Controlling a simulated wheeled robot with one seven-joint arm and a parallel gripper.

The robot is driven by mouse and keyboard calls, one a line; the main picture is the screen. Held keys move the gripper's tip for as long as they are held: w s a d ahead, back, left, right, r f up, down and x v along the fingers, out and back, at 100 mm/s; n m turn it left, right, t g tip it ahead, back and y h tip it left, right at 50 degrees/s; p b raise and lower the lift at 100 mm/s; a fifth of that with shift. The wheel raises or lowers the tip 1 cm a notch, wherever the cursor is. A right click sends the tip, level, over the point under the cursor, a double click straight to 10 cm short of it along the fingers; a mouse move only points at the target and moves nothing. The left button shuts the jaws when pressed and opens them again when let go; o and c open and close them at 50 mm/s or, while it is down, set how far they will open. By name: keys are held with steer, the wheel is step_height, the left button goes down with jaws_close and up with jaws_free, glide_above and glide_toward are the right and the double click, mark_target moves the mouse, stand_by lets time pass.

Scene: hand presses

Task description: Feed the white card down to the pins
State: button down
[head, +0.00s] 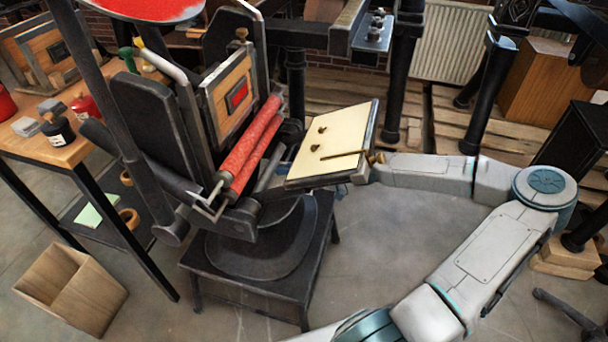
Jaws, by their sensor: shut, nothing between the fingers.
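The hand press has a tilted platen with a dark rim (374,125) and a cream sheet (335,130) over its face. Two small brown pins (316,148) show on the sheet, one above the other toward its left. A thin brown bar lies across the lower right of the sheet. I cannot make out a white card separate from the cream sheet. My arm reaches in from the right, and my gripper (361,175) is at the platen's right edge, small and mostly hidden. It is shut, with no card visible at it.
Red ink rollers (249,146) and the wooden type frame (230,88) stand left of the platen. The red ink disc (141,6) is above. A wooden table (85,148) with ink bottles and an open wooden box (72,288) are at left.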

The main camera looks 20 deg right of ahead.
steer(key=shift+w+a+f+b, duration=0.1)
steer(key=shift+f+b, duration=0.45)
steer(key=shift+f, duration=0.25)
steer(key=shift+f, duration=0.1)
steer(key=shift+s+d, duration=0.45)
steer(key=shift+d, duration=0.1)
